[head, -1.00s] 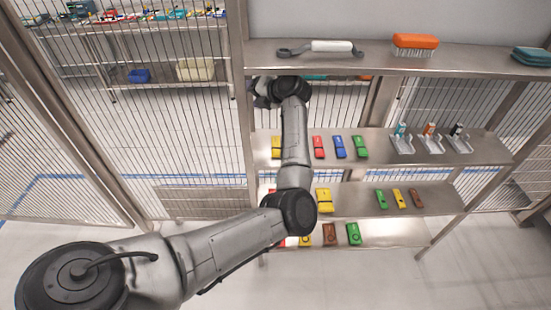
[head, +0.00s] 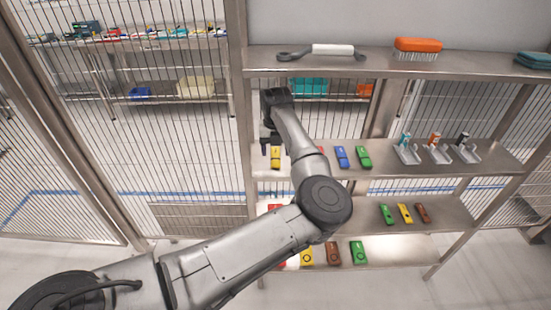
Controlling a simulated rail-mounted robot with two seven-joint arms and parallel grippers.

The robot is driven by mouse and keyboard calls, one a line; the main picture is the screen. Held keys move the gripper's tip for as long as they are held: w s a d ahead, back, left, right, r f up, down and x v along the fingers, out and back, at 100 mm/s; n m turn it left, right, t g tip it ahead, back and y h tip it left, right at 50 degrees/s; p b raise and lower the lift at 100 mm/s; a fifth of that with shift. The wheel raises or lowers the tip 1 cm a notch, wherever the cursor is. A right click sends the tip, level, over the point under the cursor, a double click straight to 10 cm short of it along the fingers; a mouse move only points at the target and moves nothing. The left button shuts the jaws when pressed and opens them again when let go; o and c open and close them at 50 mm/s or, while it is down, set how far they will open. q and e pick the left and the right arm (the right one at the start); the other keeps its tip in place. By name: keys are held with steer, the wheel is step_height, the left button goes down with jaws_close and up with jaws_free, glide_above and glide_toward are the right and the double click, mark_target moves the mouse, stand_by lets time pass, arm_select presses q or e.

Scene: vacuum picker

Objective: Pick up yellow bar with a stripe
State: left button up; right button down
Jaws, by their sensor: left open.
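A yellow bar (head: 275,160) lies at the left end of the upper bar shelf. Another small yellow bar (head: 405,213) lies on the shelf below, between a green and a brown one. A yellow bar with a round mark (head: 307,257) lies on the lowest shelf. The pictures are too small to tell which one has a stripe. My left gripper (head: 270,146) is open and empty, its fingers pointing down, just above or behind the yellow bar on the upper shelf; I cannot tell the exact gap. My right gripper is not in view.
Beside it lie a blue bar (head: 342,157) and a green bar (head: 363,156); my arm partly hides a red one. Metal holders (head: 438,155) stand to the right. The top shelf (head: 470,62) overhangs, bearing an orange brush (head: 418,45). A wire fence stands left.

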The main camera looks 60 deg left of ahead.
mark_target(276, 162)
arm_select(q)
step_height(276, 162, down, 5)
steer(key=shift+r+b, duration=0.2)
steer(key=shift+b, duration=0.35)
steer(key=shift+c, duration=0.7)
steer(key=c, duration=0.9)
steer(key=shift+r, duration=0.1)
